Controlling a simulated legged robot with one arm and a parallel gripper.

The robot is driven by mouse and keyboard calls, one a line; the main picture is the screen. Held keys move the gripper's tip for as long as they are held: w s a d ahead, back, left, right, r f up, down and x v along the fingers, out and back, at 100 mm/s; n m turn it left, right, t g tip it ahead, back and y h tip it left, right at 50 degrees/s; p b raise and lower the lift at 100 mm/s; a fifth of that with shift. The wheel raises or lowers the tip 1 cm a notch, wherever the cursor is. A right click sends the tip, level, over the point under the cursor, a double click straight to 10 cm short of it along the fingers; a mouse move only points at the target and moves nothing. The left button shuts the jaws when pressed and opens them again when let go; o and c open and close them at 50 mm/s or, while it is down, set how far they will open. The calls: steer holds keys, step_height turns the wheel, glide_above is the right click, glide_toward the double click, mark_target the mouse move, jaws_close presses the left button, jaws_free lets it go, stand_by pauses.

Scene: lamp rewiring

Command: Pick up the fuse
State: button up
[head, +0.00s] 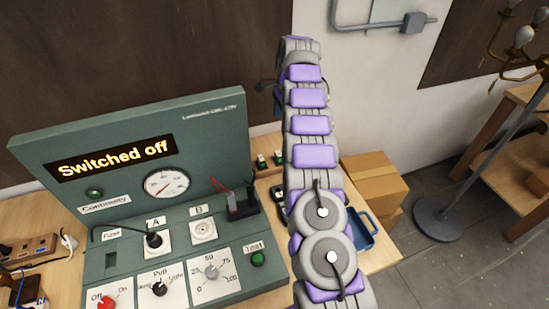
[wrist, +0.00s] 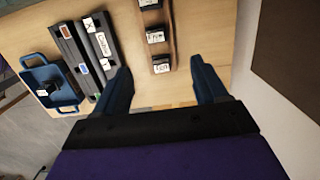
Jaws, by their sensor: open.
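Several small dark blocks with white labels stand in a row on a wooden strip in the wrist view; the nearest block (wrist: 161,64) lies between and beyond my fingertips. They look like fuses, but their labels are too small to read surely. My gripper (wrist: 163,80) is open and empty, its two blue fingers pointing at the table on either side of the strip's near end. In the head view two of the small blocks (head: 270,160) show left of my arm, which hides the rest.
A blue tray (wrist: 27,76) with a dark item inside and long black labelled cases (wrist: 97,45) lie left of the strip. The panel reads "Switched off". A cardboard box (head: 375,178) and a lamp stand (head: 490,150) are at the right. Bare table lies around the strip's near end.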

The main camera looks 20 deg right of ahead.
steer(key=b, duration=0.2)
glide_toward(279, 153)
steer(key=f, duration=0.1)
steer(key=a+f, duration=0.1)
steer(key=f, duration=0.3)
steer(key=shift+w+a, duration=0.15)
steer(key=shift+w, duration=0.25)
steer(key=shift+s+f+b, duration=0.2)
steer(key=shift+f+b, duration=0.25)
steer(key=shift+f, duration=0.95)
steer(key=shift+s+f+b, duration=0.15)
steer(key=shift+f+b, duration=0.3)
steer(key=shift+f, duration=0.9)
steer(key=shift+r, duration=0.1)
steer(key=c, duration=1.1)
